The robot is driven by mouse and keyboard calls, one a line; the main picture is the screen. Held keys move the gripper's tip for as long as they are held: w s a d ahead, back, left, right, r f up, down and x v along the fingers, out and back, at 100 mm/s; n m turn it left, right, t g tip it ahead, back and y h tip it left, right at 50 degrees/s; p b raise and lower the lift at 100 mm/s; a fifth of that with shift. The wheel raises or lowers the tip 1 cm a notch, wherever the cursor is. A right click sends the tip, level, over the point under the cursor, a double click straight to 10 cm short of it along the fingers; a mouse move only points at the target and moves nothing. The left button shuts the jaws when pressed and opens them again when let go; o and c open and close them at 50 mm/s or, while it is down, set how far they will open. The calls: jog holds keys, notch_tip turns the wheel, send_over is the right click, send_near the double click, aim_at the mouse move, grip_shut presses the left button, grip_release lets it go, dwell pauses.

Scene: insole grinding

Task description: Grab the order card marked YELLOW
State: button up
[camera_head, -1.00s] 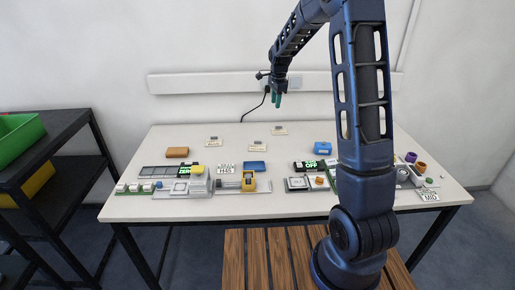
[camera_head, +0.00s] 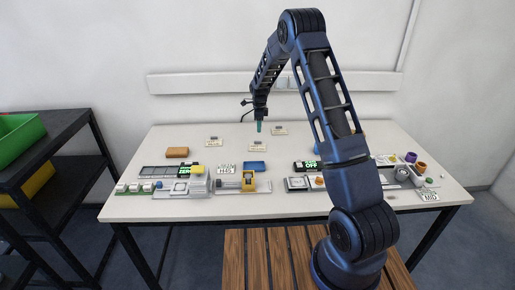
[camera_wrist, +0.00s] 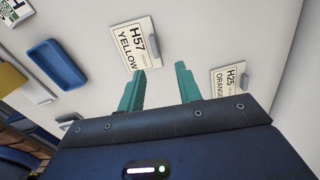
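The order card reading "H57 YELLOW" (camera_wrist: 130,45) lies on the white table in the wrist view, just beyond my left fingertip. It has a grey block at one edge. In the head view it appears to be the middle card (camera_head: 257,149), behind the blue tray. My gripper (camera_wrist: 160,78) has two teal fingers, spread apart with nothing between them. In the head view my gripper (camera_head: 259,127) hangs above the table, apart from the cards. A second card reading "H25 ORANGE" (camera_wrist: 229,85) lies to the right in the wrist view.
A blue tray (camera_head: 254,165) and an orange-brown block (camera_head: 177,152) lie near the cards. Another card (camera_head: 212,143) lies to the left. Several fixtures line the table's front. My arm hides part of the table's right side. Bare table surrounds the cards.

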aim_at(257, 146)
notch_tip(257, 146, down, 3)
jog(key=f, duration=0.4)
jog(key=shift+s+a+f, duration=0.15)
jog(key=shift+s, duration=0.25)
jog(key=shift+f, duration=0.45)
jog(key=shift+c, duration=0.2)
grip_shut()
